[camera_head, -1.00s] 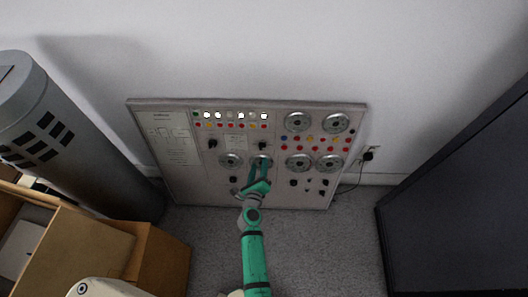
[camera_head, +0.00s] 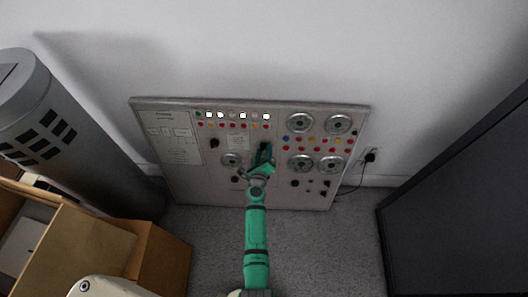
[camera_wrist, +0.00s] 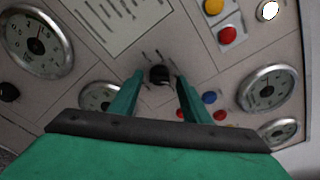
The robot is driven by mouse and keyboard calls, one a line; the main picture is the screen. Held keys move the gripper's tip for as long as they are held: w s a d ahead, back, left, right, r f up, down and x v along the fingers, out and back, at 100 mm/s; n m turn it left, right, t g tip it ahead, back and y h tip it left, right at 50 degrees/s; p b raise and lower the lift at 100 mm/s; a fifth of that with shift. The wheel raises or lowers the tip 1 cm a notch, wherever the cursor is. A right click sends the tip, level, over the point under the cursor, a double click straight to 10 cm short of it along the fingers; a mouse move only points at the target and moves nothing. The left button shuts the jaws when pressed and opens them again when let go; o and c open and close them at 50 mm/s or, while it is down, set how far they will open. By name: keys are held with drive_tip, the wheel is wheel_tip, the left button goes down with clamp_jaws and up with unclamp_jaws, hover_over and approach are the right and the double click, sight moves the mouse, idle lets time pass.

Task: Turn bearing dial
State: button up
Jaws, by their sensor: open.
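The control panel (camera_head: 215,180) leans upright against the wall. In the wrist view a small black dial knob (camera_wrist: 160,75) with tick marks around it sits on the panel. My gripper (camera_wrist: 158,78) is open, with one green finger on each side of this knob; I cannot tell whether they touch it. In the head view my gripper (camera_head: 264,155) is at the middle of the panel and covers this knob. Another black knob (camera_head: 214,143) shows to the left. I cannot read which knob is labelled for the bearing.
Round gauges (camera_head: 300,123) fill the panel's right side, with red, yellow and blue buttons (camera_wrist: 228,35) nearby. A grey cylinder (camera_head: 75,130) and cardboard boxes (camera_head: 85,245) stand left. A dark cabinet (camera_head: 460,200) stands right. A plug and cable (camera_head: 370,157) are beside the panel.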

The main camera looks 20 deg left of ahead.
drive_tip(key=shift+c, duration=0.6)
drive_tip(key=c, duration=0.9)
drive_tip(key=shift+n, duration=0.3)
drive_tip(key=shift+s+a+f+n+t, duration=0.1)
drive_tip(key=shift+n+t, duration=0.1)
drive_tip(key=shift+n, duration=1.65)
drive_tip(key=shift+s+n+t, duration=0.1)
drive_tip(key=shift+n+t, duration=0.1)
drive_tip(key=shift+n, duration=1.65)
drive_tip(key=shift+w+n, duration=0.15)
drive_tip(key=shift+n, duration=0.15)
